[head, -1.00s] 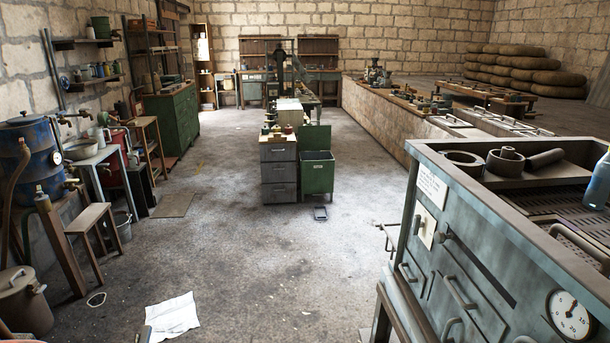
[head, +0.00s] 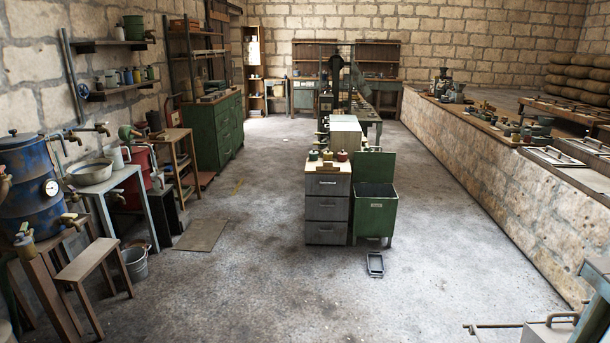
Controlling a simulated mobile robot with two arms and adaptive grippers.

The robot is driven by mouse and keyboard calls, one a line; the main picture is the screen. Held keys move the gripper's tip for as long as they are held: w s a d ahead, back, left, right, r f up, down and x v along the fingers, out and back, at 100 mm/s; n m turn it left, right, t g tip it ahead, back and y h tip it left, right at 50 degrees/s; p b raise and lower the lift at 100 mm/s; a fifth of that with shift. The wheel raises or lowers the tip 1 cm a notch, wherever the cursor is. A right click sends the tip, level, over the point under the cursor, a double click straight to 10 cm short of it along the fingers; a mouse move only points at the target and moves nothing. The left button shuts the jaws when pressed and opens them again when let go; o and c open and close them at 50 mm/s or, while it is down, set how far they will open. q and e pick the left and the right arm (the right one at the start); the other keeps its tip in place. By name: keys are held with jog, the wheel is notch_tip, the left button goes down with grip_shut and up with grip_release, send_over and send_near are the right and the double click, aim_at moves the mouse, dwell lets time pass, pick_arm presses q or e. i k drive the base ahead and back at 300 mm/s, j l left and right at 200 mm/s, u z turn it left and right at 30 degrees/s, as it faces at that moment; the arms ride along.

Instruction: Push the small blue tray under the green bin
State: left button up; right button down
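The green bin (head: 375,217) stands in the middle of the floor with its lid raised, beside a grey drawer cabinet. A small dark blue-grey tray (head: 375,265) lies flat on the floor just in front of the bin, a little apart from it. The bin appears raised on short legs; the gap beneath it is dark and hard to make out. Neither of my grippers shows in the head view.
The grey drawer cabinet (head: 328,205) stands left of the bin. A low stone wall (head: 490,175) runs along the right. A bench (head: 90,258), bucket (head: 135,263) and blue barrel (head: 35,185) line the left. Open floor lies in front of the tray.

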aim_at(375, 261)
jog(key=i+z, duration=0.15)
jog(key=i, duration=0.55)
jog(key=i+j+z, duration=0.15)
jog(key=i, duration=0.55)
jog(key=i+j+z, duration=0.2)
jog(key=i, duration=0.5)
